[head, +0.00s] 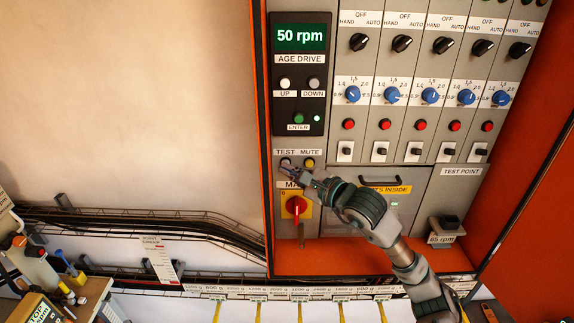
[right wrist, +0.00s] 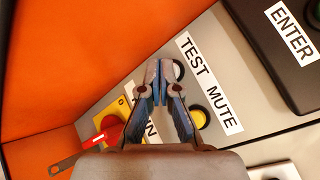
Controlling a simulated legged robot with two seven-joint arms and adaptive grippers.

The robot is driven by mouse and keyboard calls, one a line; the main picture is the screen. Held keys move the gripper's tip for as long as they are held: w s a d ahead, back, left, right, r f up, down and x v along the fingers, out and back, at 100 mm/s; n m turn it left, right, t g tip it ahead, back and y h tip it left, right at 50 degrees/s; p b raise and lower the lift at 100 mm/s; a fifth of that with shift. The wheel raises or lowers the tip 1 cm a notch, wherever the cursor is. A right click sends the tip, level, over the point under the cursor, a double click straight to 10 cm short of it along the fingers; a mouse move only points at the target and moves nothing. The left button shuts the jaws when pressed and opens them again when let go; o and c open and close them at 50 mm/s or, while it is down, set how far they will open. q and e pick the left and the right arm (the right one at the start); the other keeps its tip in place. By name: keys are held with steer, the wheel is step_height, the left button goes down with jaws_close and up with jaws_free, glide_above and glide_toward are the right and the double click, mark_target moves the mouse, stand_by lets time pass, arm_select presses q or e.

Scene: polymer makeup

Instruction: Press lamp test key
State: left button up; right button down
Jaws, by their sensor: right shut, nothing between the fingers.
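The test key is a pale round button (head: 285,162) below the TEST label on the grey panel, left of the yellow mute button (head: 309,163). My right gripper (head: 287,170) is shut and empty, with its tips at the lower edge of the test key. In the right wrist view the closed fingertips (right wrist: 160,68) are right beside the white test key (right wrist: 179,70) and hide part of it. Whether they touch it I cannot tell. The yellow mute button (right wrist: 197,117) lies to the right of the fingers. My left gripper is not in view.
A red rotary main switch (head: 296,206) on a yellow plate sits just below the gripper. Above are the display (head: 300,38) reading 50 rpm and the UP, DOWN and ENTER buttons. The orange cabinet wall (right wrist: 70,60) is close on the left in the wrist view.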

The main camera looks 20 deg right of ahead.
steer(key=shift+a, duration=0.45)
steer(key=shift+d, duration=0.1)
steer(key=shift+w+d+r, duration=0.1)
steer(key=shift+w+d, duration=0.2)
steer(key=shift+d, duration=0.15)
steer(key=shift+s+a, duration=0.1)
steer(key=shift+s+a+b, duration=0.2)
steer(key=shift+a+b, duration=0.15)
steer(key=shift+b, duration=0.15)
steer(key=shift+s, duration=0.1)
